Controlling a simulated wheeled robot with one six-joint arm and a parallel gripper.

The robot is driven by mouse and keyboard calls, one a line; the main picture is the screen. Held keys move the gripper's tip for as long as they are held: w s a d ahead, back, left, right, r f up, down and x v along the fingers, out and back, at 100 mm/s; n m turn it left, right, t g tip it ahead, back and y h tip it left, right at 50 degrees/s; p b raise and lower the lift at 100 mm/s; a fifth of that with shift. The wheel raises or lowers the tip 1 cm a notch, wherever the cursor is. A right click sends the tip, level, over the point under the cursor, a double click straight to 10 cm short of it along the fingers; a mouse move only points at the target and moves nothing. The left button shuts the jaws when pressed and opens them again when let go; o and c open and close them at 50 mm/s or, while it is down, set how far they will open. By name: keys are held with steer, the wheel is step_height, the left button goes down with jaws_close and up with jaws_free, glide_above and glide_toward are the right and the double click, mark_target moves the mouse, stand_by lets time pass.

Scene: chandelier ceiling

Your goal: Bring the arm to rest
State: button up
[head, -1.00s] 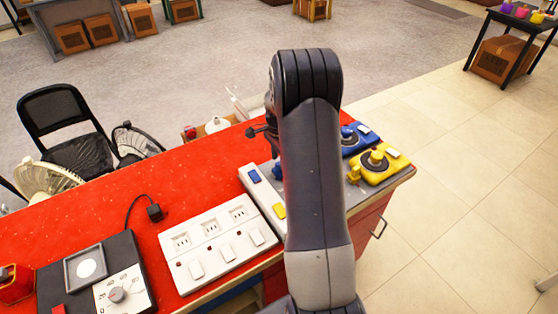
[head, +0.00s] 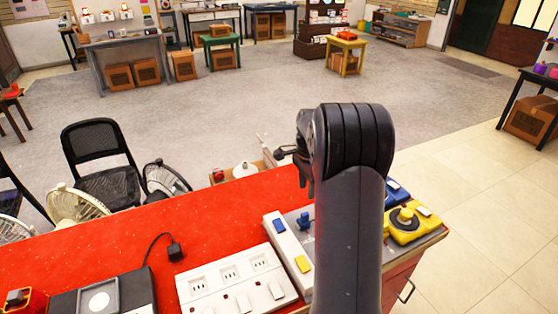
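My dark grey arm (head: 350,200) rises from the bottom of the head view and bends at its top, over the right part of the red-topped bench (head: 215,215). My gripper (head: 303,182) shows only in part to the left of the arm's bend, above the bench. Its fingers are small and partly hidden by the arm, so I cannot tell whether it is open or shut. I see nothing held in it.
The bench holds a white socket strip (head: 235,285), a blue-and-yellow switch panel (head: 288,246), a yellow device (head: 407,225) and a black plug (head: 174,250). Fans and a black chair (head: 105,165) stand behind it. Open floor lies beyond and to the right.

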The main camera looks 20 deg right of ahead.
mark_target(305, 214)
step_height(305, 214, down, 10)
steer(key=shift+f+p, duration=0.1)
steer(key=shift+p, duration=0.75)
steer(key=shift+a+f+p, duration=0.2)
steer(key=shift+a+p, duration=0.1)
steer(key=shift+a, duration=1.7)
steer(key=shift+d, duration=0.15)
